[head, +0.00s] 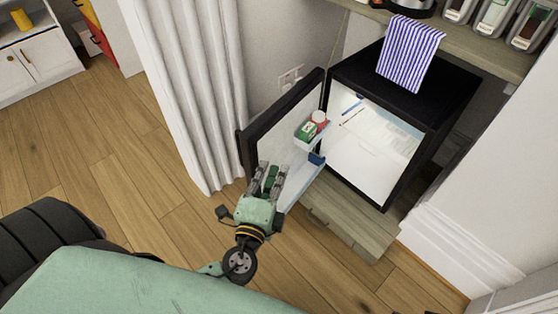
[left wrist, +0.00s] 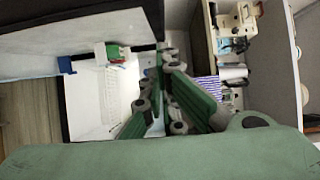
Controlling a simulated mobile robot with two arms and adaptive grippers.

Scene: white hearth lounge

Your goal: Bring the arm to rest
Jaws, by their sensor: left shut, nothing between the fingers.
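My left gripper (head: 273,170) is shut and empty in the head view. It is in front of the inner side of the open fridge door (head: 284,124), low near the door shelves; I cannot tell whether it touches them. In the left wrist view its green-padded fingers (left wrist: 165,62) point towards the fridge. My right gripper is in neither view.
The small black fridge (head: 395,187) stands open, its white interior lit. A green-and-white carton (head: 305,130) and a red-lidded container (head: 319,118) sit in its door shelf. A striped towel (head: 410,52) hangs over its top. White curtain (head: 190,80) is left; wooden floor (head: 120,180) is clear.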

